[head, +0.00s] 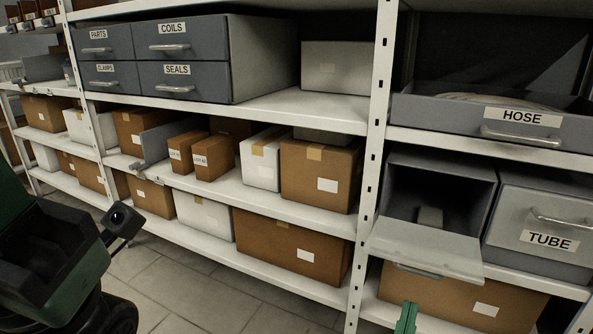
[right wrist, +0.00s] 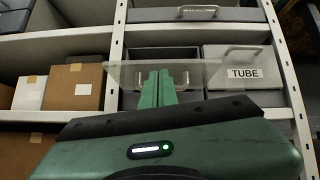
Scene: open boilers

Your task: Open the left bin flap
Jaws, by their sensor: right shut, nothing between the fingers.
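The left bin (head: 480,192) is a grey box on the right-hand shelf, left of the bin labelled TUBE. Its flap (head: 428,246) is swung down and out, so the dark inside shows, with a small grey object within. The flap's handle is at its lower front edge. The flap also shows in the right wrist view (right wrist: 120,76). My right gripper (head: 407,318) shows green fingertips below the flap in the head view. In the right wrist view its fingers (right wrist: 155,84) are together and empty, overlapping the flap; contact cannot be told. My left gripper's fingers are not visible.
The TUBE bin (head: 545,218) is closed beside the left bin. The HOSE drawer (head: 490,118) is above. A cardboard box (head: 450,297) stands on the shelf below. A white upright (head: 370,165) borders the bin's left side. Other shelves hold several boxes and drawers.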

